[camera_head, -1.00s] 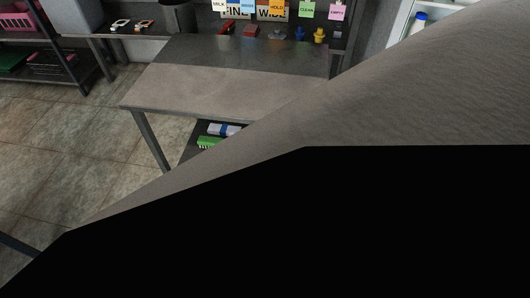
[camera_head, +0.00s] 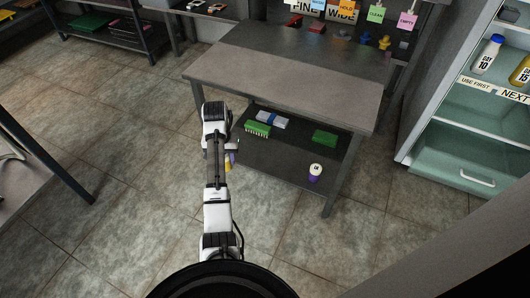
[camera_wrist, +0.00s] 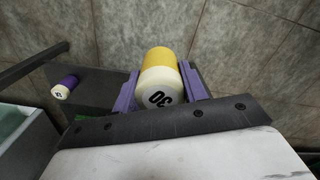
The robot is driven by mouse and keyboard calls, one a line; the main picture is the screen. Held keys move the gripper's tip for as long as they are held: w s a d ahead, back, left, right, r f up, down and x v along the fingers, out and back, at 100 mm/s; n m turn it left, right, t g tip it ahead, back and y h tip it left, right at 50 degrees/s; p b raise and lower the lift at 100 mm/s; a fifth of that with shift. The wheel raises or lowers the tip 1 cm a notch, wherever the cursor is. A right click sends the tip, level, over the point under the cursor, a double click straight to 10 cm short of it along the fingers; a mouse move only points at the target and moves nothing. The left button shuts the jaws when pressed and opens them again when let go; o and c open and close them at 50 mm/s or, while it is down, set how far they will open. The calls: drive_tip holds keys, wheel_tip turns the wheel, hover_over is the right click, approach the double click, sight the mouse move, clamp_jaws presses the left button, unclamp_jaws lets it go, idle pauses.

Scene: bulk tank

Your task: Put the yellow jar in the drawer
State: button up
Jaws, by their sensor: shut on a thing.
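The yellow jar (camera_wrist: 158,58) has a white lid marked 30 and sits between the purple fingers of my gripper (camera_wrist: 165,90) in the wrist view. My gripper is shut on it. In the head view my gripper (camera_head: 233,153) is left of the steel table, above the tiled floor, with only a sliver of the yellow jar (camera_head: 228,164) showing beside my arm. A pale teal drawer (camera_head: 448,160) with a white handle is at the bottom of the open-fronted fridge at the right. The drawer looks shut.
The steel table (camera_head: 285,83) stands between my gripper and the fridge. Its lower shelf (camera_head: 285,150) holds green brushes and a purple jar with a white lid (camera_head: 315,172). More bottles (camera_head: 487,53) stand higher in the fridge. Tiled floor is clear before the table and fridge.

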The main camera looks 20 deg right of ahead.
drive_tip(key=w+a+r+n, duration=0.2)
drive_tip(key=w+a, duration=0.1)
drive_tip(key=a, duration=0.3)
drive_tip(key=w+a+r+n, duration=0.3)
drive_tip(key=a, duration=0.3)
drive_tip(key=shift+a, duration=0.15)
